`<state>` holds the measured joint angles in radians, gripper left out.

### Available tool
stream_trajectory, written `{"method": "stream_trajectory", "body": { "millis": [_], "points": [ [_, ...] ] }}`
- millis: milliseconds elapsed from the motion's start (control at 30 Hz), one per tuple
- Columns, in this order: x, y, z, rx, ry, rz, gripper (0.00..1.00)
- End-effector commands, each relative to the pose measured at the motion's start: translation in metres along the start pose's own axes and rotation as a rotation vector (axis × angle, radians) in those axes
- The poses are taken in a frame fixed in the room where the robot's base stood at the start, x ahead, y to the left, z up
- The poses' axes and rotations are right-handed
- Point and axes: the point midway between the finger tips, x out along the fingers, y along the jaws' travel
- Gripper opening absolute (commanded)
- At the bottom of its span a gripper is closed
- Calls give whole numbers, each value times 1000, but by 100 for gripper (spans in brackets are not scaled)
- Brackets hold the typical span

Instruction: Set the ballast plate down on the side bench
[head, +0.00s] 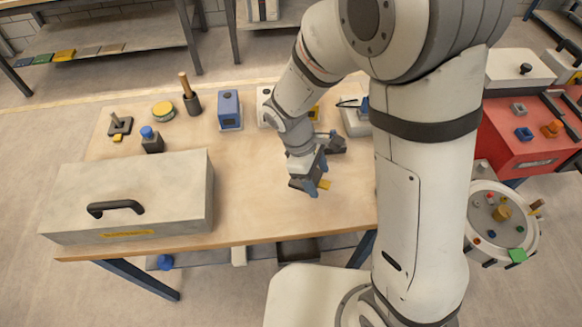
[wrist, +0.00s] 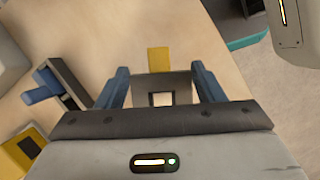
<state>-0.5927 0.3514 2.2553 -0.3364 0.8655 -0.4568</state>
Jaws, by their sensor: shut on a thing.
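My gripper (head: 314,178) is over the right half of the wooden bench (head: 255,190), pointing down. In the wrist view its two blue fingers (wrist: 160,88) stand on either side of a grey piece with a square opening and a yellow tab (wrist: 158,60), which I take to be the ballast plate (wrist: 176,80). The yellow tab also shows beside the fingers in the head view (head: 324,184). The gripper is shut on this piece. The fingers hide much of it, and I cannot tell whether it touches the bench top.
A large grey case (head: 160,185) with a black handle fills the bench's front left. A blue box (head: 230,110) and small tools stand along the back. A grey bracket with a blue part (wrist: 55,85) is close left in the wrist view. Bare wood lies between case and gripper.

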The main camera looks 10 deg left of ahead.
Motion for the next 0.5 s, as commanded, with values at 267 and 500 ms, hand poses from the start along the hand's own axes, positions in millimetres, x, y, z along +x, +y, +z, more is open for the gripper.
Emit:
{"method": "stream_trajectory", "body": {
  "millis": [267,500],
  "points": [
    [5,2,5,7,2,-2,38],
    [23,2,-3,5,2,-1,38]
  ]
}}
